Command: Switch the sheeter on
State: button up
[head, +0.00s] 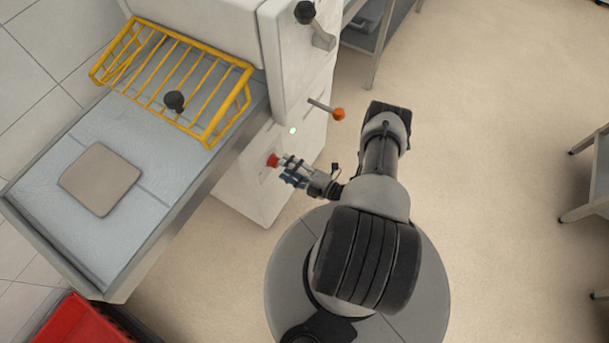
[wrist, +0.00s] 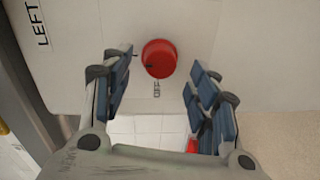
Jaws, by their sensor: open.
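The sheeter (head: 285,70) is a white machine with a bed on its left. Its red round knob (head: 272,160) sits on the lower side face, and also shows large in the wrist view (wrist: 159,57). A dark mark is on the knob's left edge, and a small label that seems to read OFF (wrist: 156,89) is beside it. My gripper (head: 290,171) is open and empty, close to the knob. In the wrist view its fingers (wrist: 160,80) stand left and right of the knob, apart from it; I cannot tell the remaining distance.
A yellow wire guard (head: 180,75) covers part of the bed, where a flat dough piece (head: 100,183) lies. A red crate (head: 80,322) stands lower left.

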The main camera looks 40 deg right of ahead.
jog(key=v, duration=0.8)
jog(key=shift+s, duration=0.25)
jog(key=shift+d, duration=0.1)
